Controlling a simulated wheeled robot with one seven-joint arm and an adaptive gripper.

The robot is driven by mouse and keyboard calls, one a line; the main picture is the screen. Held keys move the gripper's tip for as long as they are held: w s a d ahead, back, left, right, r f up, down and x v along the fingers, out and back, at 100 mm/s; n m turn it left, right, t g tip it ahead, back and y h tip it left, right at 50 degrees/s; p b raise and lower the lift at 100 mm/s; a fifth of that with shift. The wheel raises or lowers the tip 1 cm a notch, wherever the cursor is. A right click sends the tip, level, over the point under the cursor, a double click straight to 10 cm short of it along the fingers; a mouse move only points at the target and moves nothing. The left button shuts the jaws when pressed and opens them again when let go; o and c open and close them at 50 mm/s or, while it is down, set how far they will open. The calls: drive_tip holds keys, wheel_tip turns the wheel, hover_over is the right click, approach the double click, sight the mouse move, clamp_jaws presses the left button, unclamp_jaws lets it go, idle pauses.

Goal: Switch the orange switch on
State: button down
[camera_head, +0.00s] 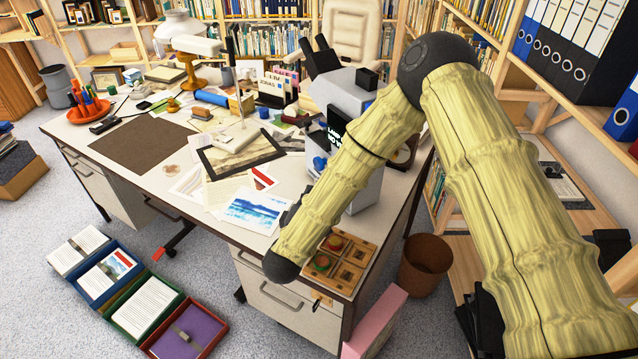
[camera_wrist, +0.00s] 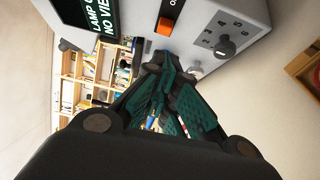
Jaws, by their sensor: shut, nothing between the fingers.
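The orange switch (camera_wrist: 165,26) shows in the wrist view on the front of a grey device (camera_wrist: 225,25), beside a black label. My gripper (camera_wrist: 163,72) is shut and empty, its fingertips just below the switch in the picture. A small gap seems to lie between them, but I cannot tell the depth. In the head view the grey device (camera_head: 347,93) stands at the right of the desk, partly behind my arm. The switch and my gripper cannot be made out there.
A black knob (camera_wrist: 226,48) with numbers sits right of the switch. A dark sign (camera_wrist: 97,18) is at its left. The desk (camera_head: 75,135) holds papers, a lamp (camera_head: 187,40) and a wooden tray (camera_head: 345,262). Open boxes (camera_head: 140,300) lie on the floor.

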drive_tip(key=p+x, duration=0.2)
drive_tip(key=x, duration=0.7)
